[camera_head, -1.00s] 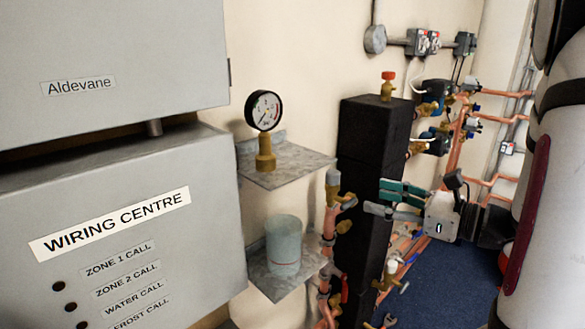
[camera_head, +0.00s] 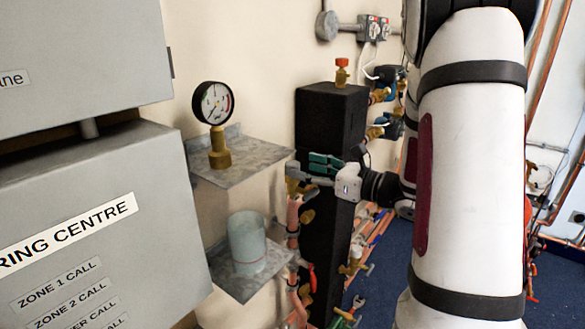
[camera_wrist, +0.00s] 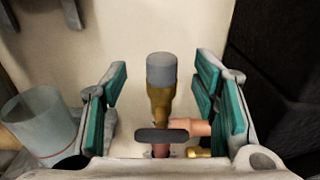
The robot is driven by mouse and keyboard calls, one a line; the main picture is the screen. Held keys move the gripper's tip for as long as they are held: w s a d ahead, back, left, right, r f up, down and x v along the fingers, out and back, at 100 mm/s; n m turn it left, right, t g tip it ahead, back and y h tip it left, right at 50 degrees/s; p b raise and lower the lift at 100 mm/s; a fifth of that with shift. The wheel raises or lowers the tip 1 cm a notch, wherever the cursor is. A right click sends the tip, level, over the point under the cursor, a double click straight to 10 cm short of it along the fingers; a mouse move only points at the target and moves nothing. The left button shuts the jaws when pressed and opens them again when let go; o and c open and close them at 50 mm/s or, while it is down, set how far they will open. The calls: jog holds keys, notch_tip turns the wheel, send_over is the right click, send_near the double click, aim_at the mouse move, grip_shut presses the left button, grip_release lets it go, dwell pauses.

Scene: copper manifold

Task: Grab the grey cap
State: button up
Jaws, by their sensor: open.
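The grey cap (camera_wrist: 161,70) sits upright on top of a brass fitting (camera_wrist: 160,103) in the wrist view. My gripper (camera_wrist: 160,88) is open, with its green-padded fingers left and right of the cap and apart from it. The cap appears centred between the fingers, a little beyond the tips; the exact depth is hard to tell. In the head view my gripper (camera_head: 311,171) is at the top of the copper pipe (camera_head: 293,225), right of the gauge shelf. There the fingers partly cover the cap and fitting.
A pressure gauge (camera_head: 214,103) stands on the upper metal shelf (camera_head: 245,160), and a translucent cup (camera_head: 247,240) on the lower one. A tall black block (camera_head: 330,115) is close behind my gripper. The wiring centre box (camera_head: 90,205) fills the left. A dark lever (camera_wrist: 162,135) is below the cap.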

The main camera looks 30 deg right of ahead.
aim_at(298, 164)
jog(key=shift+x, duration=1.9)
jog(key=shift+d+r, duration=0.1)
jog(key=c, duration=0.9)
jog(key=shift+c, duration=0.2)
jog(key=shift+r, duration=0.2)
jog(key=shift+r+p, duration=0.5)
jog(key=shift+r, duration=0.15)
notch_tip(298, 164, up, 2)
jog(key=shift+r+p, duration=0.2)
jog(key=shift+p, duration=0.45)
jog(key=s+a+r+p, duration=0.1)
jog(key=s+a+p, duration=0.1)
jog(key=s+p, duration=0.7)
jog(key=s, duration=0.6)
jog(key=shift+s+p, duration=0.35)
